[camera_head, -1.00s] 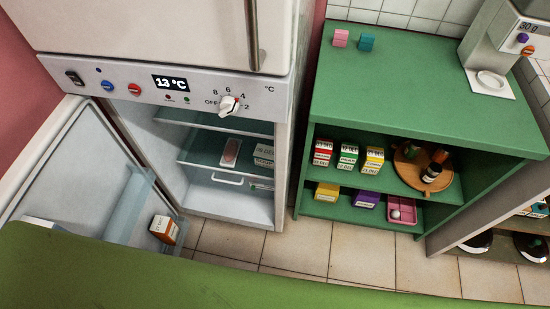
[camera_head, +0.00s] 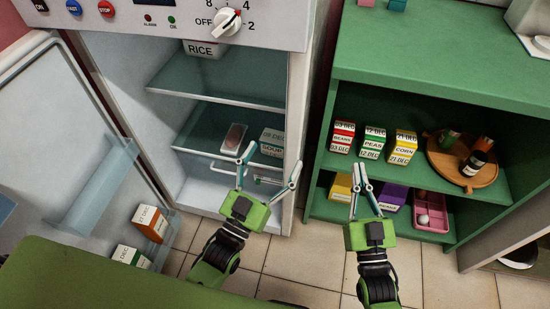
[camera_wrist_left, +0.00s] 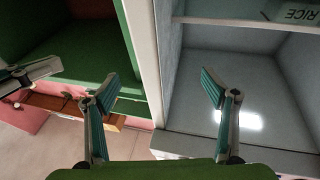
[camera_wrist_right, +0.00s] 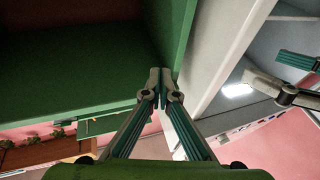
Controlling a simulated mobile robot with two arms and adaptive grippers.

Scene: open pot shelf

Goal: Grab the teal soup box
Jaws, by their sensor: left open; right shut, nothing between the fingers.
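The teal soup box (camera_head: 272,141), its label partly legible, stands on the middle fridge shelf at the right, next to the fridge's side wall. My left gripper (camera_head: 271,163) is open and empty in front of the fridge opening, below the box in the picture. In the left wrist view its fingers (camera_wrist_left: 160,82) spread either side of the fridge wall's front edge; the soup box is not seen there. My right gripper (camera_head: 361,170) is shut and empty in front of the green shelf. Its fingertips meet in the right wrist view (camera_wrist_right: 160,76).
A rice box (camera_head: 204,49) is on the shelf above. The open fridge door (camera_head: 75,140) stands left, holding boxes. The green shelf unit (camera_head: 440,75) stands right, with boxes and a round wooden tray (camera_head: 438,161).

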